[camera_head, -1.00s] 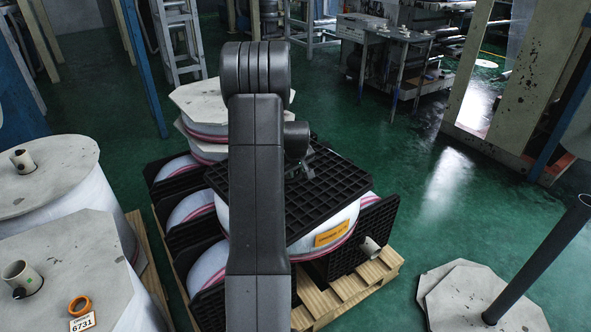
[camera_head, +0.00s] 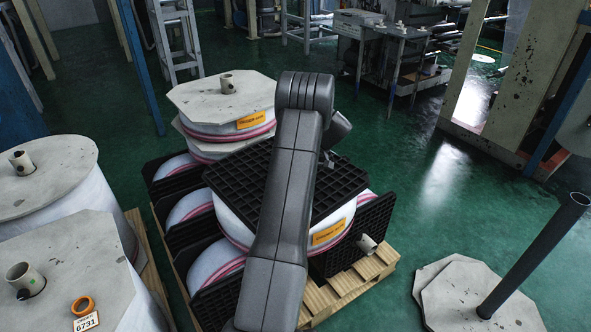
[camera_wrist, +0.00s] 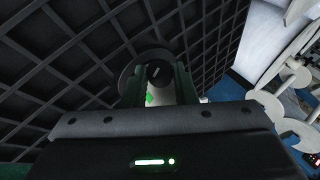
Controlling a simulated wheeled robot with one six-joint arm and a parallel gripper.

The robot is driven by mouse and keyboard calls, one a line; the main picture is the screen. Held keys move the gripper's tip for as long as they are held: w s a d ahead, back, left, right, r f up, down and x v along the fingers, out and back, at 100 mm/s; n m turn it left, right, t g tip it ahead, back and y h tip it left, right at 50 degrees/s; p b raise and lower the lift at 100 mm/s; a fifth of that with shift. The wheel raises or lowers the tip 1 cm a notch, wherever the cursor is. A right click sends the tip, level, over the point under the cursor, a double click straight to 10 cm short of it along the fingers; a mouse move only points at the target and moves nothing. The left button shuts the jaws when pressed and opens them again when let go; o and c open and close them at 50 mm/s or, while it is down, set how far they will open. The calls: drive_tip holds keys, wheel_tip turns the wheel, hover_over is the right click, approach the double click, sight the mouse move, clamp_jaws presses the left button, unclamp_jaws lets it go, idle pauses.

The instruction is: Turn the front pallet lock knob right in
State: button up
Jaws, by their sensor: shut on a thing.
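The black grid pallet (camera_head: 240,185) lies on top of a white film roll (camera_head: 335,222) with an orange label. In the wrist view the grid (camera_wrist: 60,70) fills the left and top. A dark round knob (camera_wrist: 138,68) with a small pale mark sits against the grid, between the fingers of my gripper (camera_wrist: 157,82). My gripper is shut on the knob. A pale piece with a green mark shows just below it between the fingers. In the head view my gripper (camera_head: 327,159) is at the pallet's far right edge, mostly hidden behind my arm.
A taller stack of rolls (camera_head: 222,100) with a pale octagonal board stands behind. More wrapped rolls (camera_head: 45,180) stand at left. A wooden pallet (camera_head: 345,285) lies underneath. A dark post (camera_head: 530,265) rises from octagonal boards at right. Green floor (camera_head: 420,190) is clear between.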

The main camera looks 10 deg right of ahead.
drive_tip(key=y, duration=0.4)
drive_tip(key=shift+w+d+f+m+g+b, duration=0.15)
drive_tip(key=shift+d+f+m+g+b, duration=0.2)
drive_tip(key=shift+m+g, duration=0.05)
drive_tip(key=shift+f+g+y, duration=0.1)
drive_tip(key=shift+g+y, duration=0.2)
drive_tip(key=shift+y, duration=0.5)
drive_tip(key=shift+m+b, duration=0.3)
drive_tip(key=o, duration=1)
